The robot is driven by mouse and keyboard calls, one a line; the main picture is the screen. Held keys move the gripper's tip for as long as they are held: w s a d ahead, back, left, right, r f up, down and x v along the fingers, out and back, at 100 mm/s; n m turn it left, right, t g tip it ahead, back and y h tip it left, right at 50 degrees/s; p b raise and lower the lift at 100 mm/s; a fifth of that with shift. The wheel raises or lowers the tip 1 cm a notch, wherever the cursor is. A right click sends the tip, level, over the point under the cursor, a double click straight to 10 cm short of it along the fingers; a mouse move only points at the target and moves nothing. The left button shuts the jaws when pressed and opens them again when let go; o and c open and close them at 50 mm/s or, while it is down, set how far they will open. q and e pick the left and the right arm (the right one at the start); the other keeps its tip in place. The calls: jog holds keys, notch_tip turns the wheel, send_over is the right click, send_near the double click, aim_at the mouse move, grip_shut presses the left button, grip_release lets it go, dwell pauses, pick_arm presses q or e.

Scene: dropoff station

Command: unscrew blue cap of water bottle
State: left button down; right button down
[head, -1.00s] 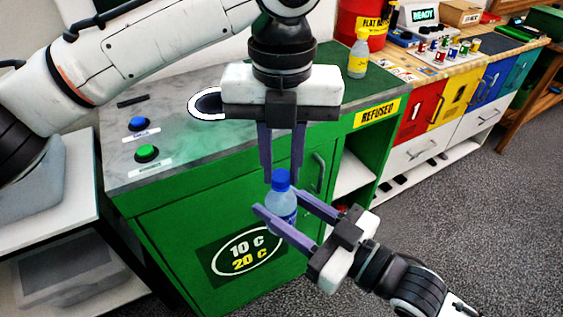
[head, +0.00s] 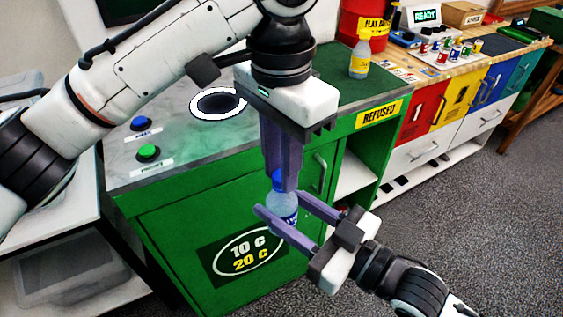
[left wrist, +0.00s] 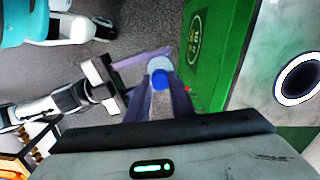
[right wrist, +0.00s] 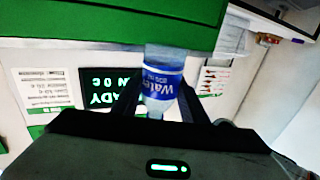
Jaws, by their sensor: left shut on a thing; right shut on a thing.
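The water bottle (head: 283,207) is clear with a blue label and stands upright in the air in front of the green cabinet. Its blue cap (head: 277,180) is at the top, partly covered by my left gripper's fingers; it also shows in the left wrist view (left wrist: 161,80). My left gripper (head: 280,182) points down from above and is shut on the cap. My right gripper (head: 281,212) comes from the lower right and is shut on the bottle's body. The bottle's label shows between the right fingers in the right wrist view (right wrist: 160,85).
The green cabinet (head: 190,225) stands close behind the bottle. Its counter has a round white-rimmed hole (head: 193,103), a blue button (head: 140,123) and a green button (head: 148,152).

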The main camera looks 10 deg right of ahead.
pick_arm(q)
jog(key=n, duration=0.7)
jog(key=shift+r, duration=0.1)
pick_arm(e)
jog(key=shift+s, duration=0.1)
pick_arm(q)
jog(key=n, duration=0.4)
jog(key=shift+a, duration=0.1)
jog(key=n, duration=0.4)
jog(key=shift+n, duration=0.3)
jog(key=n, duration=0.4)
jog(key=shift+s+n, duration=0.1)
jog(key=shift+n, duration=0.3)
pick_arm(e)
jog(key=shift+d, duration=0.1)
pick_arm(q)
jog(key=shift+r, duration=0.15)
jog(key=shift+r, duration=0.65)
pick_arm(e)
jog(key=shift+f, duration=0.15)
pick_arm(q)
jog(key=shift+r, duration=0.3)
